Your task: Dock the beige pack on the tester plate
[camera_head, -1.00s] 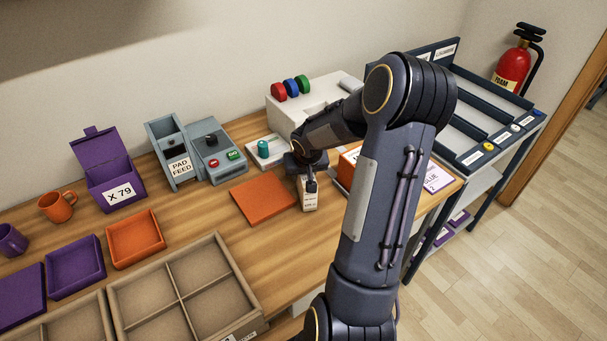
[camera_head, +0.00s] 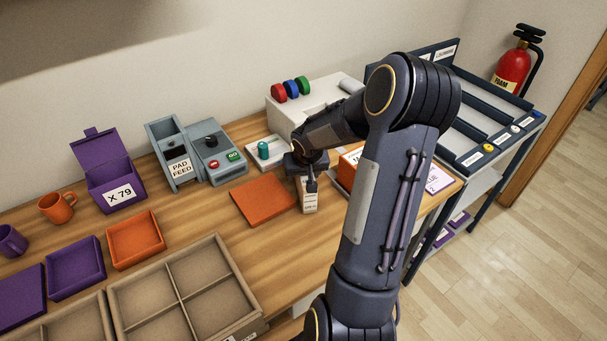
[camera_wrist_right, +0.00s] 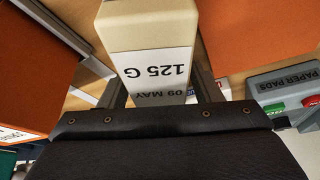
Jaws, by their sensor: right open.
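The beige pack (camera_head: 309,203) stands upright on the wooden table, right of the orange mat. Its white label reads 125 G and 09 MAY in the right wrist view (camera_wrist_right: 150,28). My right gripper (camera_head: 308,182) is over the pack from above. Its open fingers (camera_wrist_right: 160,85) are on either side of the pack; contact is not clear. A white plate with a teal cylinder (camera_head: 263,150) on it lies behind the gripper, partly hidden by my arm; I cannot tell for sure that it is the tester plate. My left gripper is not in view.
The orange mat (camera_head: 262,202) lies left of the pack. An orange box (camera_head: 349,163) stands close on the right, partly hidden by my arm. The grey machine with red and green buttons (camera_head: 214,155) is at the back. A divided tray (camera_head: 228,262) is at the front left.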

